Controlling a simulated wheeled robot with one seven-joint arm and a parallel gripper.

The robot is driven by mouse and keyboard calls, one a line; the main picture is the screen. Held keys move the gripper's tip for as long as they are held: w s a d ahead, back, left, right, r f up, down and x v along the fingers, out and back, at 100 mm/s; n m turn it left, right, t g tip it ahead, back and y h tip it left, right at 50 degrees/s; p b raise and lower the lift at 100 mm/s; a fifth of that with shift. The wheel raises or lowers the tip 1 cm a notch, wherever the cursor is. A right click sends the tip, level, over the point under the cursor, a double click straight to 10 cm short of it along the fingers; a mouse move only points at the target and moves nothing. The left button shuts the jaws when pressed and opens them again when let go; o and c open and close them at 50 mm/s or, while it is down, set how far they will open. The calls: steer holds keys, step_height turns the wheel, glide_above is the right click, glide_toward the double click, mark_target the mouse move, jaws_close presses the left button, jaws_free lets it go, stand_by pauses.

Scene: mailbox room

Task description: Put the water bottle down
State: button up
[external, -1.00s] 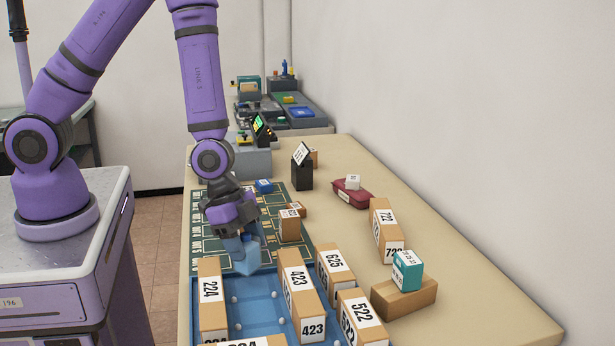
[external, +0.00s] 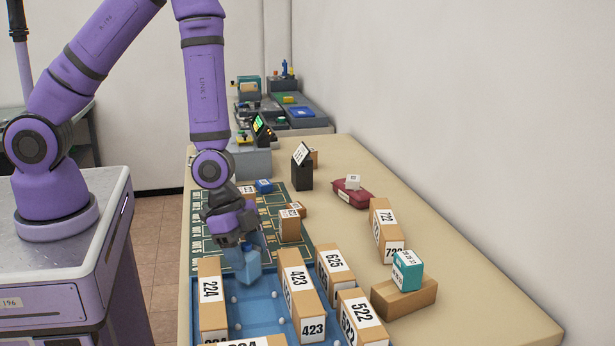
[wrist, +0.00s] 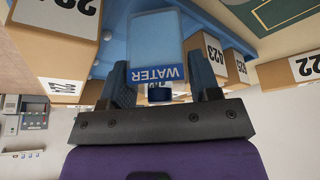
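The water bottle (external: 246,268) is light blue, and its "WATER" label shows upside down in the wrist view (wrist: 156,42). My gripper (external: 238,243) is shut on the bottle near its cap end, with one finger on each side in the wrist view (wrist: 162,84). The bottle hangs tilted below my gripper, over the far end of the blue tray (external: 255,312). Whether its bottom touches the tray I cannot tell.
Numbered boxes stand in the tray, including 224 (external: 211,300) on the left and 423 (external: 300,290) on the right. A small brown box (external: 290,227) stands on the green mat (external: 210,250). Bare tabletop (external: 345,220) lies to the right.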

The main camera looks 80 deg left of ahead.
steer(key=o, duration=0.3)
steer(key=shift+r, duration=0.15)
steer(key=shift+r, duration=0.25)
steer(key=s+a+r+n+y, duration=0.1)
steer(key=s+a+r+n, duration=0.2)
steer(key=r, duration=0.6)
steer(key=s+a+r+t+y, duration=0.1)
steer(key=s+a+r, duration=0.3)
steer(key=r, duration=0.6)
steer(key=s+a+r+n+y, duration=0.2)
steer(key=a+r, duration=0.3)
steer(key=r, duration=0.4)
steer(key=s+a+r+n+t, duration=0.1)
steer(key=s+a+r+n, duration=0.3)
steer(key=s+r, duration=0.6)
steer(key=shift+s+a+h, duration=0.4)
steer(key=shift+s+a, duration=0.15)
steer(key=shift+s, duration=0.7)
